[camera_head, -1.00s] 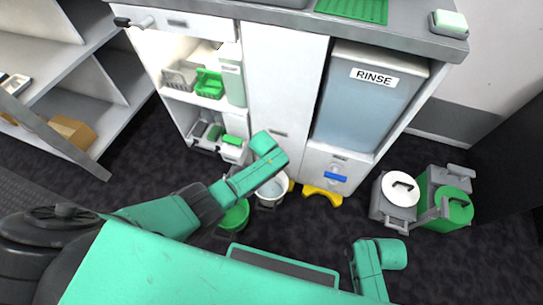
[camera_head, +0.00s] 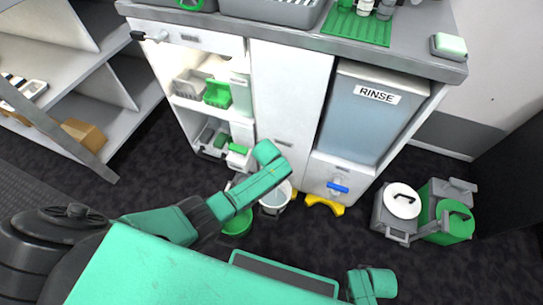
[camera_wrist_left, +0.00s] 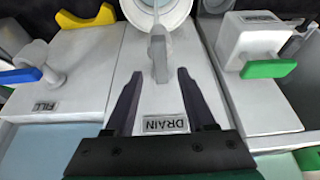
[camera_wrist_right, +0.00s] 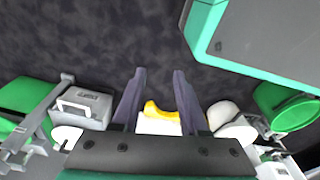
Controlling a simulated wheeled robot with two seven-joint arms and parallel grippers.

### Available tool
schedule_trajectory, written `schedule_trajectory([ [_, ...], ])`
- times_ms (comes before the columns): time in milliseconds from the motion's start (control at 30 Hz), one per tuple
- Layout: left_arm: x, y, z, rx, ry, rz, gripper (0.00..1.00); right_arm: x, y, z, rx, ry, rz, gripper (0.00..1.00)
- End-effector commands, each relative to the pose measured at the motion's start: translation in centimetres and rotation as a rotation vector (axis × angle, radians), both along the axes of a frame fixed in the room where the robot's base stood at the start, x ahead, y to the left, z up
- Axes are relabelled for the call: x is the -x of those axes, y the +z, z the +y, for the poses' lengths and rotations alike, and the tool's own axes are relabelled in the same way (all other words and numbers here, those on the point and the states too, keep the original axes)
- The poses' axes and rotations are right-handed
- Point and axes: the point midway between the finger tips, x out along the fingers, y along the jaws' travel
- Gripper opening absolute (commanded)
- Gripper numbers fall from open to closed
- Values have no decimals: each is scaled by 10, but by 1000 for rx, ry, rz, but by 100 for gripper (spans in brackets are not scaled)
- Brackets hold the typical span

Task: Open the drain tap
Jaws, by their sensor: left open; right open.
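In the left wrist view a grey tap-like part (camera_wrist_left: 158,55) stands on the middle white panel (camera_wrist_left: 118,95), above an upside-down DRAIN label (camera_wrist_left: 165,124). My left gripper (camera_wrist_left: 157,82) is open. Its fingers are on either side of the tap's near end; contact cannot be told. In the head view my left forearm hides this tap, and a similar small label (camera_head: 284,142) shows on the middle panel.
A blue lever (camera_wrist_left: 22,75) marked FILL is on the left and a green lever (camera_wrist_left: 268,69) on the right. In the head view, a white bucket (camera_head: 275,200), a green bucket (camera_head: 237,224) and a yellow stand (camera_head: 325,205) are on the floor. Canisters (camera_head: 402,203) stand right.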

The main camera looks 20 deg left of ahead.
Motion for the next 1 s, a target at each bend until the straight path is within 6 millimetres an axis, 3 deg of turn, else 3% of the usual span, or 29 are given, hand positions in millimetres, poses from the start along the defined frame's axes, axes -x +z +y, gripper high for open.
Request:
schedule_trajectory([
  [33,4,14,0,1,0,0,55,10,0,-2,3,4,8,43],
  [300,23,62,1,1,0,-2,55,68,-26,-15,14,34,18,43],
  [500,37,93,2,1,1,0,55,108,-32,-23,17,53,22,43],
  [667,42,101,3,-1,1,0,55,122,-34,-26,18,59,23,43],
  [1000,42,101,2,0,1,0,55,122,-35,-26,18,59,23,43],
])
